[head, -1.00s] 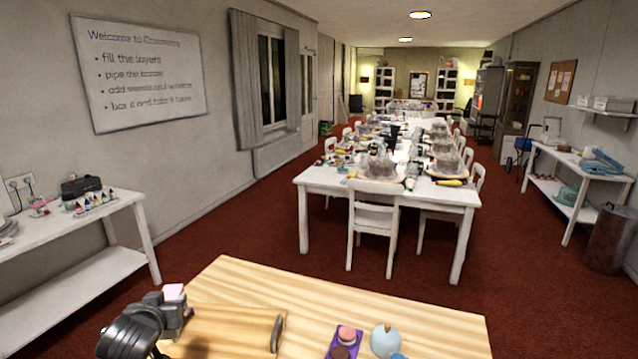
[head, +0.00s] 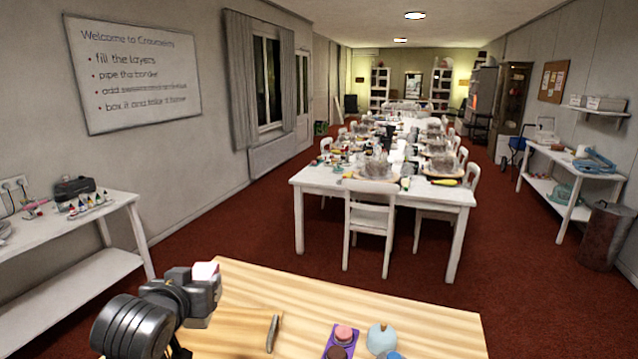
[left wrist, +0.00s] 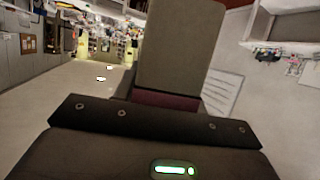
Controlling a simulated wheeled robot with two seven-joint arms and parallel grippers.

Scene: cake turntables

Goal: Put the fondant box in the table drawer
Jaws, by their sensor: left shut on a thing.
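My left gripper (head: 207,288) is in the lower left of the head view, above the left part of the wooden table (head: 350,299). It is shut on a small box with a pale top and a reddish side (head: 205,271), which looks like the fondant box. Most of the box is hidden by the gripper. In the left wrist view a dark red strip (left wrist: 165,98) shows behind the gripper's dark bar; I cannot tell whether it is the box. My right gripper is not in view.
The table's right side is clear.

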